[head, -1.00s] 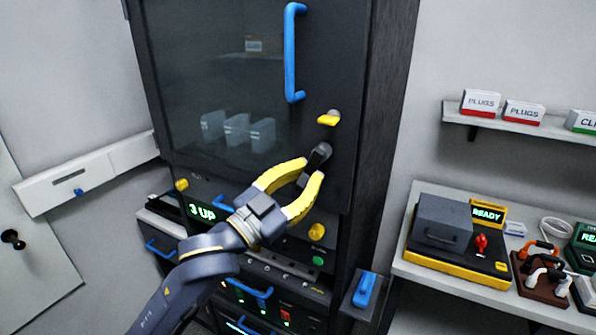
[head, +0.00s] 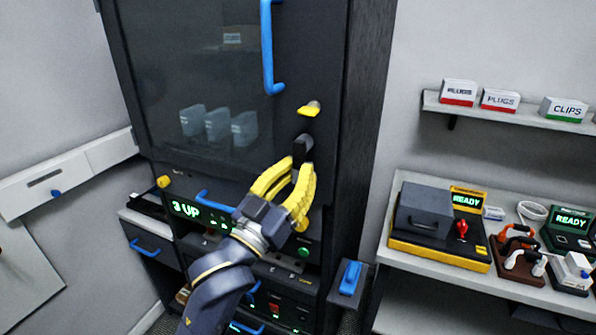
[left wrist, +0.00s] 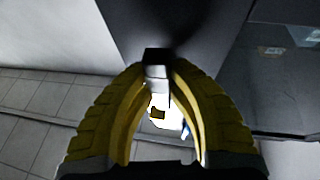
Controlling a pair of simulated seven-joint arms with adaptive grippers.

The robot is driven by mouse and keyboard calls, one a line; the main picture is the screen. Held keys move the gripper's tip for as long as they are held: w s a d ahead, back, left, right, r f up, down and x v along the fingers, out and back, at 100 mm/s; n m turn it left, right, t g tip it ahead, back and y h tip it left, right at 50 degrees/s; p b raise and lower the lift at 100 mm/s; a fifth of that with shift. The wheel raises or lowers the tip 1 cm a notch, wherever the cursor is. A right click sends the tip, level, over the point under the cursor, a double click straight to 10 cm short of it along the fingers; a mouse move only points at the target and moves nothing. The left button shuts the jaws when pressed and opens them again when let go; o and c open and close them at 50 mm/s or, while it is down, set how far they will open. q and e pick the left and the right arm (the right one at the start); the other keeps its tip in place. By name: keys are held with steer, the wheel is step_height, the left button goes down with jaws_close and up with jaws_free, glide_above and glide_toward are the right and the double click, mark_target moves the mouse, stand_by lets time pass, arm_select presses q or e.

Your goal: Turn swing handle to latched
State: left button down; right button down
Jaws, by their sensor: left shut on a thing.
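The swing handle (head: 301,147) is a short black lever on the dark cabinet door, below a yellow knob. It hangs nearly straight down from its pivot. My left gripper (head: 300,167) comes up from below with its yellow fingers shut on the handle's lower end. In the left wrist view, the handle (left wrist: 156,62) shows as a dark block between the tips of the left gripper (left wrist: 158,75). The fingers hide the handle's lowest part. My right gripper is in neither view.
A blue door handle (head: 267,50) and the yellow knob (head: 310,108) are above. A green "3 UP" display (head: 186,208) is below the glass. A side table (head: 400,262) with devices stands at the right, under a shelf (head: 520,114) of boxes.

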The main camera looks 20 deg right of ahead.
arm_select(q)
steer(key=shift+r, duration=0.15)
steer(key=c, duration=1.3)
jaws_free()
steer(key=v, duration=1.2)
